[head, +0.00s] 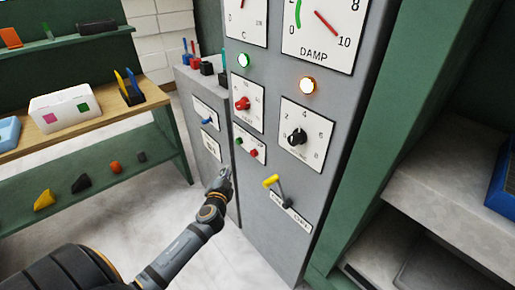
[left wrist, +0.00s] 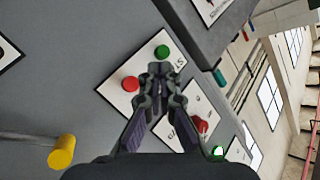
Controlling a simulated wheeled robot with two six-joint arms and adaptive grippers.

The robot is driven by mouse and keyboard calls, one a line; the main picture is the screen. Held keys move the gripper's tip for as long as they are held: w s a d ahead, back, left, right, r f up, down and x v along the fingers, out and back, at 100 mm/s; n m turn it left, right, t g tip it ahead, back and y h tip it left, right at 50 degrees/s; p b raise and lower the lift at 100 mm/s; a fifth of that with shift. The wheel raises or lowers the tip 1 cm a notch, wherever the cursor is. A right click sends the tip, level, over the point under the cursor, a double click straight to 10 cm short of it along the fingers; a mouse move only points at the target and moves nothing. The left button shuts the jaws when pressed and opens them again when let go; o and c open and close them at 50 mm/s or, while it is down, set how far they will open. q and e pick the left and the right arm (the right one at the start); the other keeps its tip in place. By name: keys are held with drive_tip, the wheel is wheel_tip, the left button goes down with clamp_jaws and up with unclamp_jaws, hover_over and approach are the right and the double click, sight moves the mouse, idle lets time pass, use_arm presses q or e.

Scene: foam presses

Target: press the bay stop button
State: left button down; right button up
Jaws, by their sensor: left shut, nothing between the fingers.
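A small white plate (head: 250,144) on the grey cabinet carries a green button (head: 238,141) and a red button (head: 253,153); its label is too small to read in the head view. In the left wrist view the plate's green button (left wrist: 162,51) and red button (left wrist: 130,84) stand on either side of the fingertips. My left gripper (head: 226,173) is shut and empty, below the plate in the head view. In the left wrist view its closed fingertips (left wrist: 160,70) overlap the plate; contact cannot be told. My right gripper is not in view.
A yellow-handled lever (head: 271,181) juts from the cabinet low on the right. A red knob (head: 242,103) and black knob (head: 297,137) sit above. Green shelves (head: 85,190) stand left, with open floor between.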

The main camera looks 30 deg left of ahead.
sight(254, 153)
use_arm(q)
drive_tip(key=w+d, duration=0.3)
drive_tip(key=w, duration=0.5)
drive_tip(key=shift+r, duration=0.3)
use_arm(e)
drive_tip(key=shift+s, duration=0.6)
use_arm(q)
drive_tip(key=shift+d, duration=0.1)
idle(0.9)
drive_tip(key=shift+w+d, duration=0.2)
drive_tip(key=shift+w, duration=0.2)
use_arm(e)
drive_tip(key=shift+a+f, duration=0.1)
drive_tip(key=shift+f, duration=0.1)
